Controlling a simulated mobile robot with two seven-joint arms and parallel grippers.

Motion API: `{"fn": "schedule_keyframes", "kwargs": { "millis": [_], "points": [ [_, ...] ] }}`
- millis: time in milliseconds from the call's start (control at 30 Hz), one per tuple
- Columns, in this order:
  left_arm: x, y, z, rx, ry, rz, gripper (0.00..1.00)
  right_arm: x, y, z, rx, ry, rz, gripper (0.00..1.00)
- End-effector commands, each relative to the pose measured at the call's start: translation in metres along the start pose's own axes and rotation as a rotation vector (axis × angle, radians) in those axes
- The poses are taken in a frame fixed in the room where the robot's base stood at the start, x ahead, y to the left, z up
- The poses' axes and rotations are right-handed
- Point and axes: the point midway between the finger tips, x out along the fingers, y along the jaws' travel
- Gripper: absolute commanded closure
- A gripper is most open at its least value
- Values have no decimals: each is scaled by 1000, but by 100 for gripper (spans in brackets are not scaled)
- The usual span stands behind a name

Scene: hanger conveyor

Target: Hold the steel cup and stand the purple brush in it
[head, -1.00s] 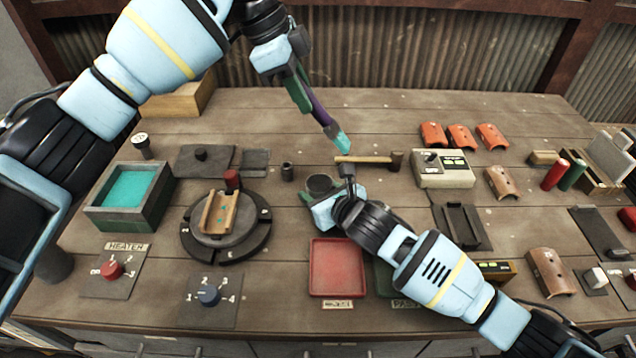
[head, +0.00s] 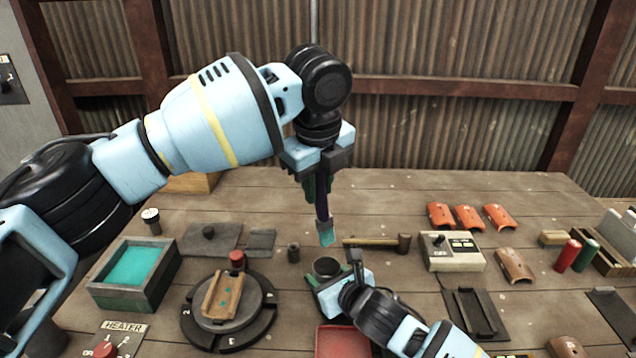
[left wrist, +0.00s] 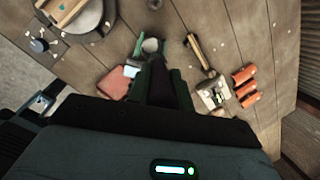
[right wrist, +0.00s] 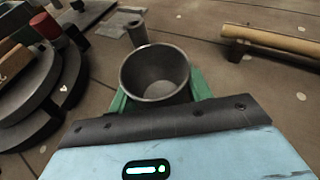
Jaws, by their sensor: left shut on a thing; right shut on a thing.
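The purple brush (head: 322,206) hangs upright, teal bristles down, from my left gripper (head: 317,188), which is shut on it. Its bristles are above and apart from the steel cup (head: 326,267) in the head view. The cup also shows in the left wrist view (left wrist: 151,46).
A wooden-handled hammer (head: 370,242) lies just behind and right of the cup. A round turntable (head: 232,310) is left of it. A red tray (head: 343,340) is in front. A small dark cylinder (head: 293,253) stands behind left.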

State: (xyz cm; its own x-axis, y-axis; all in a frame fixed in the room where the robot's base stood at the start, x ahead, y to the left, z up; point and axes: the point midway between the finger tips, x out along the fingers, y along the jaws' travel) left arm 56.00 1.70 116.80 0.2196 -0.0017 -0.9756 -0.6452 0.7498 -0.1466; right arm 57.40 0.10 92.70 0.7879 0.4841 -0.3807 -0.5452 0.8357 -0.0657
Motion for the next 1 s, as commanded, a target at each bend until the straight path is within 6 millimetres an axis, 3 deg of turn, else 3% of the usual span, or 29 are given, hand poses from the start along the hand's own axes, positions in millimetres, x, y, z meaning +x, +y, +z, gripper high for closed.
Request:
{"fn": "schedule_keyframes", "kwargs": {
  "millis": [1000],
  "points": [
    [65,10,-11,-2,3,0,100,0,0,0,0,1,-1,74]
  ]
}}
